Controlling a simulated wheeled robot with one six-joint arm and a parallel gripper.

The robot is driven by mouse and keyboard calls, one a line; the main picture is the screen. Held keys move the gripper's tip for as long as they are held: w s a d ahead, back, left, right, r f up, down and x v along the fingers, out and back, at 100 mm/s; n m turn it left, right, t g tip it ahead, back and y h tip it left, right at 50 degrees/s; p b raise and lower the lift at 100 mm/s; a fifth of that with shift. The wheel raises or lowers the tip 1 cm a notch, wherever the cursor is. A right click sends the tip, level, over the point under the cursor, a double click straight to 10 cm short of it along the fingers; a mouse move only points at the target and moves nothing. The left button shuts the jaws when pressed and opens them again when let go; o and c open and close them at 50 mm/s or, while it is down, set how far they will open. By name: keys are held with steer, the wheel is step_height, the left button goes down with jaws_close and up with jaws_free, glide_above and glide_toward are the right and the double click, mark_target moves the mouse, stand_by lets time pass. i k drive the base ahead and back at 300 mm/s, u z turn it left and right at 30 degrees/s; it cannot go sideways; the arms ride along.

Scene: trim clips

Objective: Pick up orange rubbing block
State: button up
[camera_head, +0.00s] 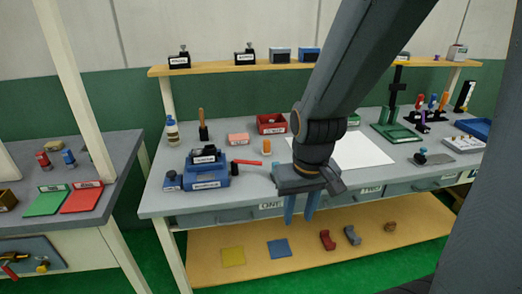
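A salmon-orange block (238,139) with a white label on its front lies on the grey workbench (160,200), left of the red bin; it looks like the rubbing block. A small orange cylinder (266,147) stands to its right. My gripper (299,218) points down at the bench's front edge, right of and nearer than the block. Its two blue fingers are apart with nothing visible between them.
A blue box with a stamp (207,174) stands in front of the block, with a red-handled tool beside it. A brush (203,126) and a red bin (271,124) flank the block. White paper (362,152) lies at right. A wooden shelf (345,68) runs above the bench.

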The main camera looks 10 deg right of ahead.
mark_target(266, 151)
steer(key=z, duration=0.1)
steer(key=i, duration=1.15)
steer(key=z, duration=0.5)
